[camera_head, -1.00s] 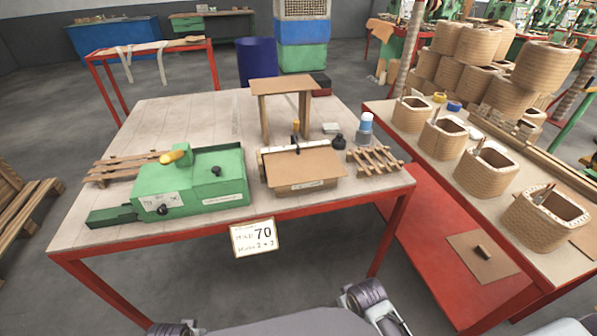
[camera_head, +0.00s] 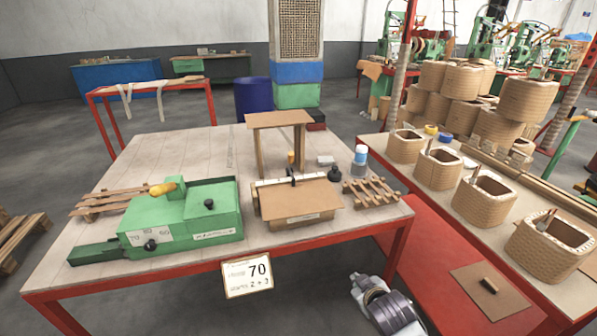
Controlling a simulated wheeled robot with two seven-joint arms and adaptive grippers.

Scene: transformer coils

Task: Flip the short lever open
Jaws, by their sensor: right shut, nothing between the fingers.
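A green metal device (camera_head: 185,215) stands at the table's left front, with a lever with a yellow grip (camera_head: 163,188) lying low across its top and a black knob (camera_head: 209,203) to the right. I cannot tell which of these is the short lever. My right gripper (camera_head: 388,306) is at the bottom edge, below the table's front, shut and apart from both devices; its fingertips are hard to make out. My left gripper is out of view.
A bench (camera_head: 400,172) with several wound coils (camera_head: 484,197) stands at right.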

